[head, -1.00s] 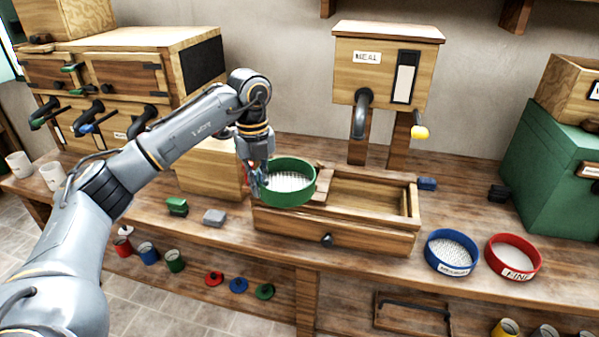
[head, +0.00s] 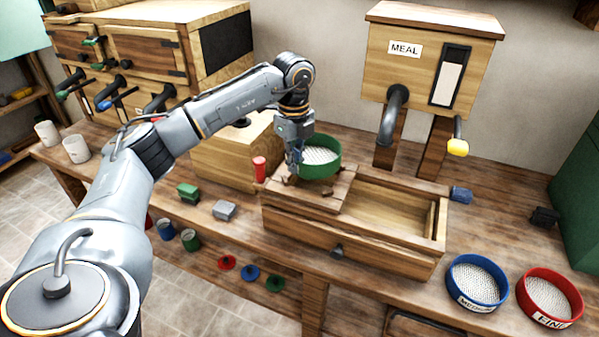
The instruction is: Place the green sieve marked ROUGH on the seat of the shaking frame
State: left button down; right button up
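The green sieve (head: 321,168) has a pale mesh floor; no label shows on its visible side. My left gripper (head: 296,168) is at the sieve's left rim and appears shut on it. The sieve is level, over the back edge of the left part of the shaking frame (head: 345,240), a wooden box on the bench. A flat board (head: 312,197) covers the frame's left end; its right part is an open recess. I cannot tell whether the sieve touches the board. My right gripper is not in view.
A blue sieve (head: 478,300) and a red sieve marked FINE (head: 550,318) stand on the bench at right. The MEAL hopper (head: 425,75) with its grey spout (head: 392,115) stands behind the frame. A red object (head: 260,168), a green block (head: 188,193) and a grey block (head: 224,210) lie left.

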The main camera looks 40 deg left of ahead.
pick_arm(q)
jog(key=shift+f, duration=0.4)
jog(key=shift+w+f, duration=0.15)
jog(key=shift+f, duration=0.2)
notch_tip(320, 180, down, 3)
jog(key=shift+p, duration=0.35)
jog(key=shift+f, duration=0.1)
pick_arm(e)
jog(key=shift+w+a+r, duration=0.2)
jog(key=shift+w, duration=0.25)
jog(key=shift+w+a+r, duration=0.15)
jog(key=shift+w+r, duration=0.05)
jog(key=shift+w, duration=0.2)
pick_arm(q)
jog(key=c, duration=1.9)
grip_release()
jog(key=o, duration=0.4)
jog(key=shift+c, duration=0.2)
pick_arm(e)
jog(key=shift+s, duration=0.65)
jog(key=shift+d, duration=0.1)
